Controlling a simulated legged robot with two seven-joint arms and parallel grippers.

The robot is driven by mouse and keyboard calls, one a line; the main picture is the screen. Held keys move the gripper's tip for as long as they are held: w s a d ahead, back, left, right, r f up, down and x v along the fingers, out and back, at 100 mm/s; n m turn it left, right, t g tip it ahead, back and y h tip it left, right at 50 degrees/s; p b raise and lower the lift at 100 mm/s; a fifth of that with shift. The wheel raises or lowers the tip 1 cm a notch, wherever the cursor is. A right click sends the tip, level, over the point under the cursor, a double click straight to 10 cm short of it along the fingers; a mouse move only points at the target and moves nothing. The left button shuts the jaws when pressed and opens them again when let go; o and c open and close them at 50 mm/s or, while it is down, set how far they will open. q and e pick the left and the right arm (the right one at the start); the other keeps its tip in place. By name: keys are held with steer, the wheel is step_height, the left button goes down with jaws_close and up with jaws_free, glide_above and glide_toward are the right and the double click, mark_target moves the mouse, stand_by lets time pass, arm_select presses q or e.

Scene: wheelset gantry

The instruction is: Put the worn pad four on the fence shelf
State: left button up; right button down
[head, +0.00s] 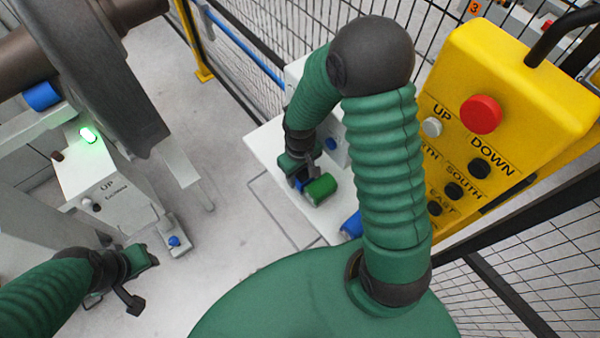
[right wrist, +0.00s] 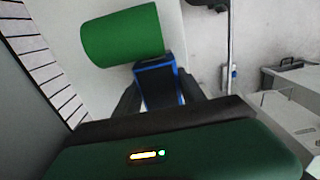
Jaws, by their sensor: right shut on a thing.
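A green cylindrical pad (head: 320,188) with a blue-edged block at one end is at my right gripper (head: 300,178); I cannot read a number on it. In the right wrist view the green pad (right wrist: 122,36) lies just beyond the fingertips, and my right gripper (right wrist: 158,85) is shut on its blue-edged block (right wrist: 156,75). The pale fence shelf (head: 268,150) is beneath the pad in the head view; I cannot tell whether they touch. My left gripper (head: 140,280) is open and empty at the lower left, near the grey stand.
A grey stand (head: 105,190) with a lit green lamp stands beside the large wheel (head: 100,70). A blue pad (head: 350,225) shows partly behind my right arm. A yellow button pendant (head: 510,100) is at the right. Mesh fence (head: 265,40) runs behind the shelf. The middle floor is clear.

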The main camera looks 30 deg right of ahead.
steer(key=c, duration=0.7)
jaws_free()
steer(key=shift+f, duration=0.1)
